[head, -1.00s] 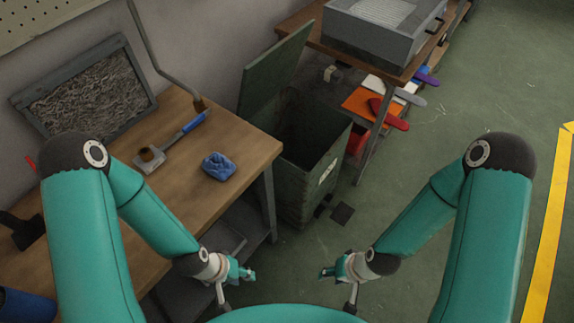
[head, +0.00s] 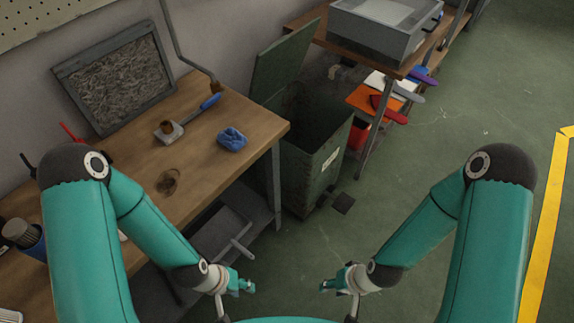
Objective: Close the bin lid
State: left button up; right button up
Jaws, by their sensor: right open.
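The green bin (head: 318,165) stands on the floor between the wooden workbench and the far table, in the head view. Its lid (head: 283,62) is raised and leans back toward the wall, so the dark inside shows. My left gripper (head: 248,287) is low in front of the bin, left of centre, and apart from it; its finger gap is too small to judge. My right gripper (head: 325,286) is open and empty, also low and apart from the bin. Neither gripper touches the lid.
A table with a grey box (head: 384,30) stands behind the bin at right. The green floor between the grippers and bin is clear.

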aim_at(275, 66)
jog(key=z, duration=0.6)
jog(key=i, duration=0.5)
jog(key=u, duration=1.55)
jog(key=k, duration=0.6)
jog(key=z, duration=1.05)
jog(key=i, duration=0.55)
jog(key=z, duration=0.1)
